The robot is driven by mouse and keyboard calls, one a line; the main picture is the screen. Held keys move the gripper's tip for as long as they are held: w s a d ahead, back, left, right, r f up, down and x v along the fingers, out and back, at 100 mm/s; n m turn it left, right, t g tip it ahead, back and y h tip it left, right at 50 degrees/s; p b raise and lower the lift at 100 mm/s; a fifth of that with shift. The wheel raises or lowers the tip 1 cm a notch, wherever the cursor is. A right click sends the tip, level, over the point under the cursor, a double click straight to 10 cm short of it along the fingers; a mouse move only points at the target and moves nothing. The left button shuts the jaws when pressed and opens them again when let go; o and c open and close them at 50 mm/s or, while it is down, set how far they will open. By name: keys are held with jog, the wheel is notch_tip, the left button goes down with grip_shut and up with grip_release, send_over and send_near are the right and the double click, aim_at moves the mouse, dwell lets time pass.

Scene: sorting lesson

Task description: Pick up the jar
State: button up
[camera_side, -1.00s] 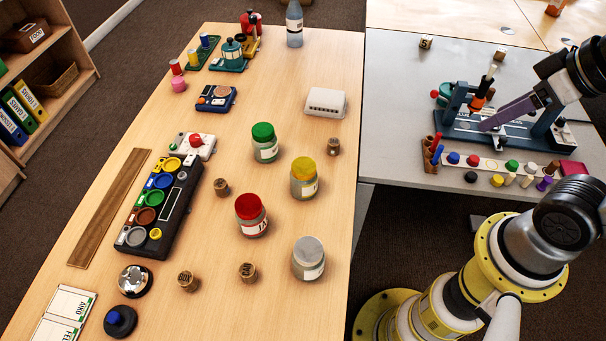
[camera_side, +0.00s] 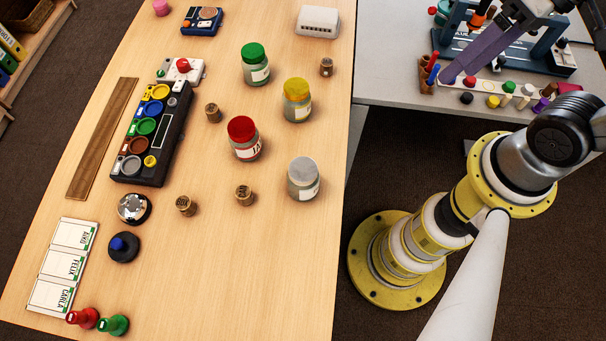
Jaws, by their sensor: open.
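Four glass jars stand upright on the wooden table, apart from each other: one with a green lid (camera_side: 254,66), one with a yellow lid (camera_side: 297,101), one with a red lid (camera_side: 244,139) and one with a grey lid (camera_side: 303,180). The red-lidded jar has a white label, only partly readable. My gripper (camera_side: 450,76), with long purple fingers, is at the upper right, in front of the grey table's equipment. It is open and empty, well to the right of all the jars. Part of my wrist is cut off by the top edge.
Small wooden barrel-like pieces (camera_side: 243,195) stand among the jars. A black sorter with coloured cups (camera_side: 151,135) and a brown wooden strip (camera_side: 103,137) lie left. A white box (camera_side: 317,21) is behind. The grey table (camera_side: 390,90) holds a dark stand and small coloured pieces. The table's front right is clear.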

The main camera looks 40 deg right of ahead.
jog(key=w+a+f+m+g+y, duration=0.2)
jog(key=w+a+f+m+y, duration=0.6)
jog(key=w+a+m+y, duration=0.15)
jog(key=m+t, duration=0.2)
jog(key=m, duration=0.5)
send_near(315, 164)
notch_tip(315, 164, up, 4)
jog(key=w, duration=0.2)
notch_tip(315, 164, down, 4)
jog(key=s+m, duration=0.3)
jog(key=shift+w+x, duration=0.2)
jog(key=shift+x, duration=1.95)
jog(key=shift+w+x, duration=0.2)
jog(key=shift+x, duration=1.95)
jog(key=shift+w+x, duration=0.15)
jog(key=shift+x, duration=2)
jog(key=shift+d+f, duration=0.1)
jog(key=c, duration=1.5)
